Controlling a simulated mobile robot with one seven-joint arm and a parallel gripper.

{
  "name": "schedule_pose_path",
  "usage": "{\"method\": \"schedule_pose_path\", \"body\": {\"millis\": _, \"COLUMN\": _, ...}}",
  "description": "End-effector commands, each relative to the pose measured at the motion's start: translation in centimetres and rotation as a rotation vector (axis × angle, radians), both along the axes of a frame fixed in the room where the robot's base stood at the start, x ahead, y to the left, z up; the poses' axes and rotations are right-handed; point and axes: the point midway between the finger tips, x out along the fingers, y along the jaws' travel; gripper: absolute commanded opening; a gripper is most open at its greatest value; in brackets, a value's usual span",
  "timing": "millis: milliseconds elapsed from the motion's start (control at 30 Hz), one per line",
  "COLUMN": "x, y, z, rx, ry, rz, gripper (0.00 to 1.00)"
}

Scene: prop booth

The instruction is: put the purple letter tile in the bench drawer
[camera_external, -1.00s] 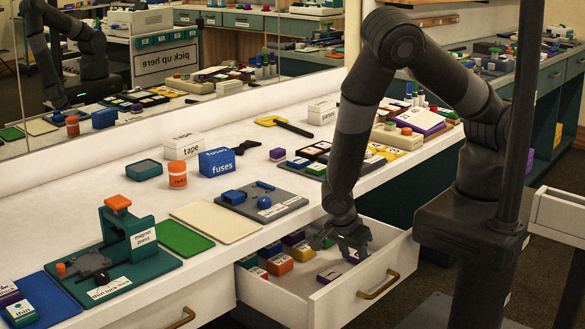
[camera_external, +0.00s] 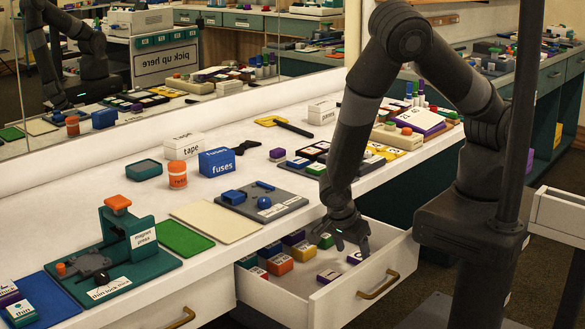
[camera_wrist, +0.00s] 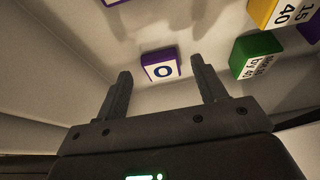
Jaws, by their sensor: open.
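A purple-edged white letter tile with a dark "O" (camera_wrist: 160,70) lies flat on the drawer floor near a drawer wall. In the outside view it appears to be the tile (camera_external: 354,257) just below my gripper (camera_external: 351,247). The bench drawer (camera_external: 348,298) is pulled open. In the wrist view my gripper (camera_wrist: 161,70) is open and empty. Its fingers point down toward the tile, which shows between them and apart from them. A second purple-edged tile (camera_external: 328,276) lies on the drawer floor and is cut off in the wrist view (camera_wrist: 113,2).
Several coloured blocks, including an orange one (camera_external: 280,264) and a green one (camera_wrist: 254,52), stand in the drawer's left and back part. The bench top above holds a grey tray (camera_external: 284,201), a blue fuses box (camera_external: 216,162) and a magnet press (camera_external: 120,236).

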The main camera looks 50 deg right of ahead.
Motion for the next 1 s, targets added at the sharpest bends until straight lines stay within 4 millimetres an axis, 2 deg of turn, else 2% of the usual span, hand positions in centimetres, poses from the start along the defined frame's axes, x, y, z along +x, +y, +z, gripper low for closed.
{"method": "schedule_pose_path", "body": {"millis": 200, "x": 0.0, "y": 2.0, "z": 4.4, "rx": 0.005, "ry": -0.001, "rz": 0.003, "gripper": 0.64}}
{"method": "schedule_pose_path", "body": {"millis": 400, "x": 0.0, "y": 3.3, "z": 7.7, "rx": 0.003, "ry": 0.000, "rz": 0.001, "gripper": 0.64}}
{"method": "schedule_pose_path", "body": {"millis": 567, "x": 0.0, "y": 3.8, "z": 9.0, "rx": 0.002, "ry": 0.000, "rz": 0.001, "gripper": 0.64}}
{"method": "schedule_pose_path", "body": {"millis": 867, "x": 0.0, "y": 3.8, "z": 9.3, "rx": 0.001, "ry": 0.003, "rz": 0.000, "gripper": 0.64}}
{"method": "schedule_pose_path", "body": {"millis": 1000, "x": 0.5, "y": 3.5, "z": 10.2, "rx": 0.029, "ry": 0.037, "rz": 0.022, "gripper": 0.64}}
